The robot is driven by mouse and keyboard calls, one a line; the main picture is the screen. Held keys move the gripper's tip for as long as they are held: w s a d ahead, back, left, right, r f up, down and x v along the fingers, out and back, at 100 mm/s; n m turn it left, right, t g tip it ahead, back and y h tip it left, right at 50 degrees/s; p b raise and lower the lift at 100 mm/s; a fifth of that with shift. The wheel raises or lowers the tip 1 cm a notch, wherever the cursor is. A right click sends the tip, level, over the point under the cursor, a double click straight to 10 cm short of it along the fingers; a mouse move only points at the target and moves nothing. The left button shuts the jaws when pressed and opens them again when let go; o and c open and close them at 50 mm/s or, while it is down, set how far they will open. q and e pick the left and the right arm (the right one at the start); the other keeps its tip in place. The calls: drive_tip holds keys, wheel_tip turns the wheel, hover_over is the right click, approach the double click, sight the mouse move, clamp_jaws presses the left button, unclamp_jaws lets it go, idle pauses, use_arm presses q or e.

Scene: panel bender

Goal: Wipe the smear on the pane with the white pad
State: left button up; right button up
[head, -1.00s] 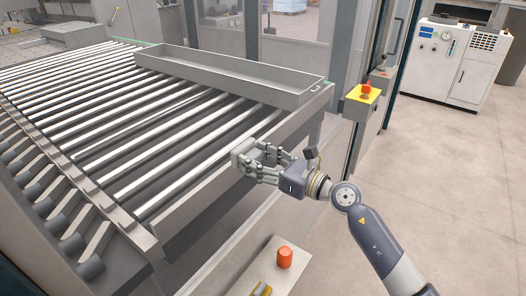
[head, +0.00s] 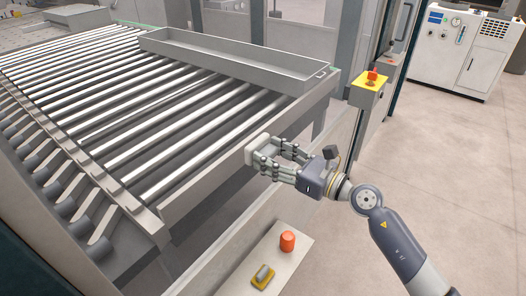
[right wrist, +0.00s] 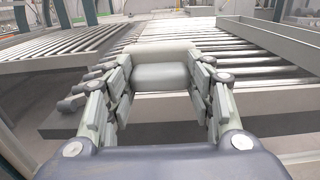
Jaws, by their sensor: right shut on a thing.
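My right gripper (head: 264,155) is shut on the white pad (head: 254,147), a small pale block between its fingertips. The pad also shows in the right wrist view (right wrist: 162,66), gripped between the two sets of fingers (right wrist: 165,82), its far face turned toward the roller table. In the head view the pad is beside the near right edge of the roller table. I cannot make out the clear pane or the smear, nor tell whether the pad touches anything. My left gripper is not in view.
The roller table (head: 215,166) fills the left, with a long grey tray (head: 235,58) on its far side.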

drive_tip(key=shift+s+d, duration=0.4)
drive_tip(key=shift+d, duration=0.15)
drive_tip(key=shift+d, duration=0.1)
drive_tip(key=shift+b+v, duration=0.3)
drive_tip(key=shift+v, duration=0.75)
drive_tip(key=shift+s+d, duration=0.3)
drive_tip(key=shift+d, duration=0.05)
drive_tip(key=shift+a, duration=0.1)
